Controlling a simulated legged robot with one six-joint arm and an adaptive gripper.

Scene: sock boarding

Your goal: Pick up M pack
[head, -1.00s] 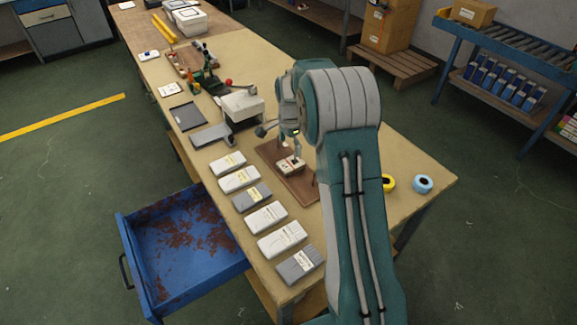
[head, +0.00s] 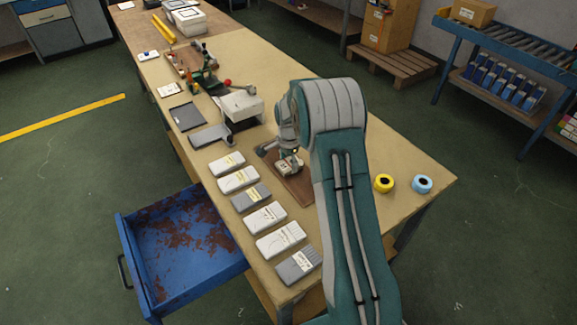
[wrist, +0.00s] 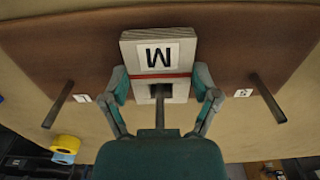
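The M pack (wrist: 155,55) is a pale pack with a black M label, a red band and a dark hole near one end. In the wrist view it lies between the fingers of my gripper (wrist: 161,82), one at each side edge. The fingers are very close to the edges, but I cannot tell whether they press on it. A thin dark peg (wrist: 161,112) runs up to the hole. In the head view my gripper (head: 288,155) is down at the pack (head: 288,166) over the brown board (head: 298,189).
Bare pegs (wrist: 59,104) and (wrist: 268,100) stand on the board at either side, near small letter labels. Several white and grey packs (head: 266,217) line the table edge. An open blue drawer (head: 185,245) is at left. Yellow (head: 384,183) and blue (head: 422,184) rolls lie at right.

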